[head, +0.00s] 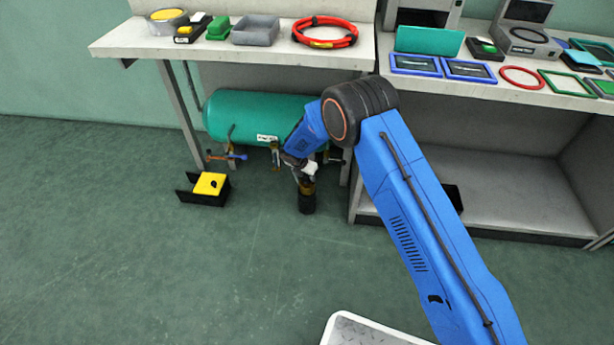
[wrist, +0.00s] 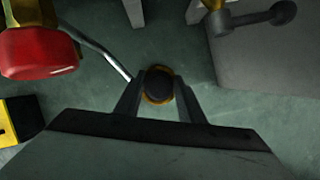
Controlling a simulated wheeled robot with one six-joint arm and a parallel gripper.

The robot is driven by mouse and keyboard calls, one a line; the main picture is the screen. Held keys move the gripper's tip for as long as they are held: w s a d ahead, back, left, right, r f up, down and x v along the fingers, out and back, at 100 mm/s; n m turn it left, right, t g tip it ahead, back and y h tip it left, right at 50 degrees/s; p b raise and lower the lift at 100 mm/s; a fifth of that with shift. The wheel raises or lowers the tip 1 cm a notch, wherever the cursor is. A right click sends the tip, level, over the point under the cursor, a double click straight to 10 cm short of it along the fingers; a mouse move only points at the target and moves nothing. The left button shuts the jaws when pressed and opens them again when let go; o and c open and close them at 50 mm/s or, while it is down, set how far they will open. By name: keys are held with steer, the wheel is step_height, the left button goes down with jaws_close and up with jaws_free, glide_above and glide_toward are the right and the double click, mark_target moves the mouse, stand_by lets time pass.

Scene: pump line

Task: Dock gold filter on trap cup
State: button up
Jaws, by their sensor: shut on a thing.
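The gold filter (head: 307,187) shows in the head view as a gold band just below my gripper (head: 305,174). A black cylinder (head: 307,204) is directly under the gold band; I cannot tell whether it is the trap cup or the filter's lower part, or whether there is a gap. In the wrist view my gripper's fingers (wrist: 158,95) are closed on either side of a round dark top with a gold rim, the filter (wrist: 158,85). The filter hides whatever lies beneath it in that view.
A yellow-and-black block (head: 210,184) sits on the floor. The wrist view shows a red cap (wrist: 38,52) and a dark lever (wrist: 255,17) nearby. Open floor lies in front.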

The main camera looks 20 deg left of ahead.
steer(key=shift+f, duration=0.55)
steer(key=o, duration=0.8)
steer(key=shift+v, duration=5.45)
steer(key=shift+s, duration=0.1)
